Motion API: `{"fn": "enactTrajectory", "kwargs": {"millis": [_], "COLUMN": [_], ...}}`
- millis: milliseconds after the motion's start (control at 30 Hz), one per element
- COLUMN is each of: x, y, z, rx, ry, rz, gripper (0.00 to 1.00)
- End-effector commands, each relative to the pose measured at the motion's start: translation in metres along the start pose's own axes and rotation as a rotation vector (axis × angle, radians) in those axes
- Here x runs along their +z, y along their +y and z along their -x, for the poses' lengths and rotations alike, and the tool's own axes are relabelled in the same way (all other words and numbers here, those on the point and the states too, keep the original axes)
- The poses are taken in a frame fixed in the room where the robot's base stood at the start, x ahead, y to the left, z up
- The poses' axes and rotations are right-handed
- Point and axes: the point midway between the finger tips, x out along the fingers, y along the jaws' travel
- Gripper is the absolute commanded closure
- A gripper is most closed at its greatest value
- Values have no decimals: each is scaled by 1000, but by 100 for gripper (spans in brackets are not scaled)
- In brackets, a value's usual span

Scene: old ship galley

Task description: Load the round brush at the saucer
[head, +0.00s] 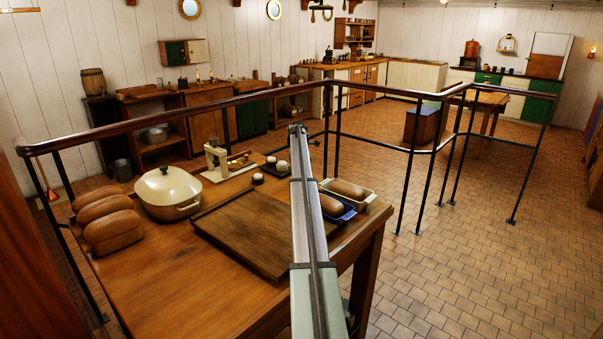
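I cannot make out a round brush or a saucer in the head view; they may be too small, hidden or out of view. A long pale green and grey link, which looks like my arm, rises across the middle of the picture and hides part of the table. I see no gripper fingers in this view.
Bread loaves (113,231) and a cream lidded pot (168,192) stand at the table's left. A wooden board (245,236) lies in front. Loaf tins with bread (346,188) are at right. A railing (180,98) runs behind the table.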

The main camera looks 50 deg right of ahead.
Motion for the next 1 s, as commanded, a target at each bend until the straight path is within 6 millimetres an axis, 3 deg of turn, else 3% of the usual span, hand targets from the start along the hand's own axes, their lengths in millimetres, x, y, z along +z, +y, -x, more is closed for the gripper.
{"fn": "enactTrajectory", "kwargs": {"millis": [1000], "x": [-1], "y": [0], "z": [-10], "rx": [0], "ry": [0], "rz": [0], "gripper": [83]}}
